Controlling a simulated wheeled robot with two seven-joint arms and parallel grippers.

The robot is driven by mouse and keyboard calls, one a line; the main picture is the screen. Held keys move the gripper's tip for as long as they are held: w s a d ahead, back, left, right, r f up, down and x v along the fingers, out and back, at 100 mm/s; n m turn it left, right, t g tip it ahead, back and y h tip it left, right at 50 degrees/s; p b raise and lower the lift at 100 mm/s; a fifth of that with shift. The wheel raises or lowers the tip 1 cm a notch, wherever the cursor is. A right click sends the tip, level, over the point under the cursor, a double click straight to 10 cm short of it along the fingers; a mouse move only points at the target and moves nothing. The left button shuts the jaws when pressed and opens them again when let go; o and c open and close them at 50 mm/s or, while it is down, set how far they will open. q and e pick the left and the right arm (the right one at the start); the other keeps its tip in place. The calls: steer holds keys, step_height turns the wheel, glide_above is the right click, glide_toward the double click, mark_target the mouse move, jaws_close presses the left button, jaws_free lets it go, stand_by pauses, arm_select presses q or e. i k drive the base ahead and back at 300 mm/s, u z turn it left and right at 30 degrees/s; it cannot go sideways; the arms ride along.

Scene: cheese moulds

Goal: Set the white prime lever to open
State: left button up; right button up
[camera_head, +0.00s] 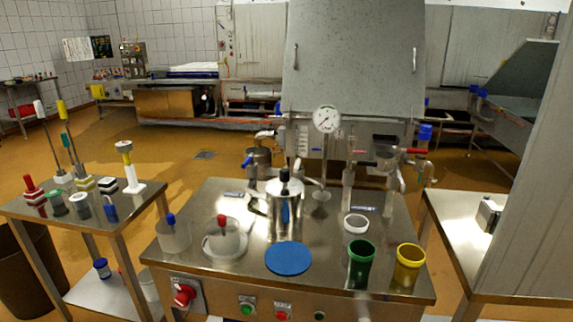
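I cannot clearly make out a white lever at this size. Small levers stand behind the steel worktable (225,275): one with a blue handle (247,161) at left, one with a red handle (357,152), and another with a red handle (417,151) at right. A pale metal fitting (265,134) sits above the blue-handled one; I cannot tell whether it is a lever. A round dial gauge (326,119) stands upright between them. Neither of my grippers can be recognised in this view.
The worktable holds a steel canister (284,205), a blue disc (288,258), a green cup (361,264), a yellow cup (409,266) and a white ring (355,224). A red knob (184,295) is on its front. Side tables stand left (135,205) and right (465,255).

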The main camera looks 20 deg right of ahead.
mark_target(298, 165)
steer(key=u, duration=0.45)
steer(key=i, duration=0.55)
steer(key=u, duration=0.25)
